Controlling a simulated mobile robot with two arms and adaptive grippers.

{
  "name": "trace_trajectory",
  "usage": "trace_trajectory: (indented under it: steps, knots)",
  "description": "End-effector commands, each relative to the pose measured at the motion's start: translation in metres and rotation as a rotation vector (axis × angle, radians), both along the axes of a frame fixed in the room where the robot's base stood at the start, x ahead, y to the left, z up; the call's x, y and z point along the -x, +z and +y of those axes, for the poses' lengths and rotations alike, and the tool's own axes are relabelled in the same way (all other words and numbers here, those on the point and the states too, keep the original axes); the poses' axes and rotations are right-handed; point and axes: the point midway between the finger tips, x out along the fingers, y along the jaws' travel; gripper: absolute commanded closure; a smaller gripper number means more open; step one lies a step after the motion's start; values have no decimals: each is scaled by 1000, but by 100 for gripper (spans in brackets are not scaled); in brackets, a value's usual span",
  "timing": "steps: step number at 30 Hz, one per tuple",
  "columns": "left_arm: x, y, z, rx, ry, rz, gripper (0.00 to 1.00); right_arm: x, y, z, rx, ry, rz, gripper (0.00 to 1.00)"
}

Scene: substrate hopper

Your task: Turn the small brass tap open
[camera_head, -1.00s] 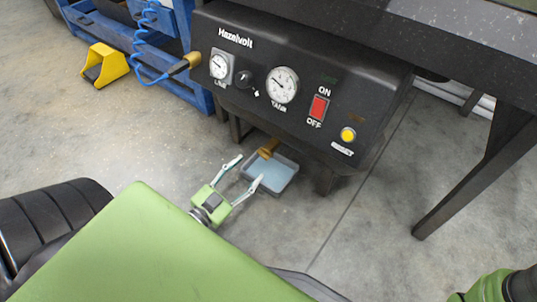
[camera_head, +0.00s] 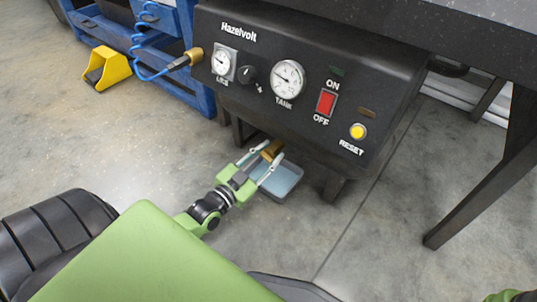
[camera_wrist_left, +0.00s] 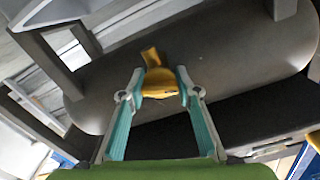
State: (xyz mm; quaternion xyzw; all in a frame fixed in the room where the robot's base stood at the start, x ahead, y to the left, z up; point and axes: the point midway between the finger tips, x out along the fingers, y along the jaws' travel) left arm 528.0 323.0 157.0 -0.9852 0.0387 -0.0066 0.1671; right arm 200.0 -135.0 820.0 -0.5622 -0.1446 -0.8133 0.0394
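The small brass tap (camera_head: 271,150) sits under the black Hazelvolt unit (camera_head: 300,85), above a shallow tray. In the left wrist view the tap (camera_wrist_left: 158,84) lies between the fingertips, with its lever pointing up and slightly left. My left gripper (camera_head: 264,160) is open, with one finger on each side of the tap; it also shows in the left wrist view (camera_wrist_left: 160,88). The fingers are close to the tap's sides, and a narrow gap seems to remain. My right gripper is not in view; only a bit of green arm shows at the lower right.
The floor in front is clear.

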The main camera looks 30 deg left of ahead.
Motion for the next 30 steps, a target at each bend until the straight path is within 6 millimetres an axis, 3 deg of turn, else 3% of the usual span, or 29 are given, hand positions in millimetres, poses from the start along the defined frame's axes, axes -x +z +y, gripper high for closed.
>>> trace_trajectory:
  steps: [2,8,21,30]
  knots:
    - [0,0,0,0,0,0,92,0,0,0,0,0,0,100]
    - [0,1,0,12,-1,2,92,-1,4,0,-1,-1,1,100]
    - [0,3,0,310,0,28,92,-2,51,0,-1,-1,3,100]
    - [0,-1,0,354,-1,29,92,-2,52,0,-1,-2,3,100]
